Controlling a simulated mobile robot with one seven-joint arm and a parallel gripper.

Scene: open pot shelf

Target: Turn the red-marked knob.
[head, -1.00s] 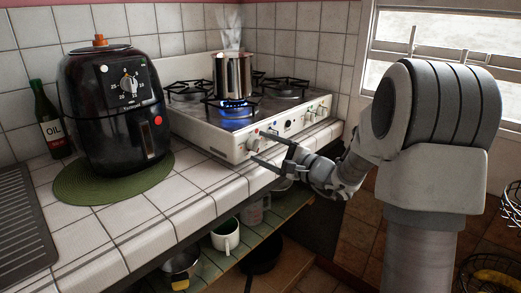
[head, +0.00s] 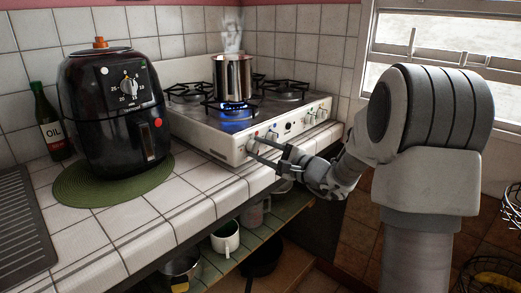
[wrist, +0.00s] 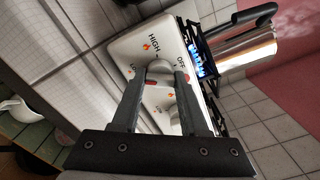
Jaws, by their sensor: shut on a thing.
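A round pale knob (wrist: 159,68) sits on the stove's front panel, between the words HIGH and OFF in the wrist view. Red marks show at its edges beside my fingers. It is the front panel's leftmost knob (head: 251,146) in the head view, partly hidden by my fingers. My gripper (head: 257,148) reaches it from the right, with one finger on each side. In the wrist view my gripper (wrist: 160,76) is shut on this knob. The fingers hide parts of its sides.
The white stove (head: 222,146) carries a steaming metal pot (head: 233,76) over a lit blue flame. More knobs line the panel to the right. A black air fryer (head: 112,115) and an oil bottle (head: 50,122) stand left. Below is a shelf with a white mug (head: 226,237).

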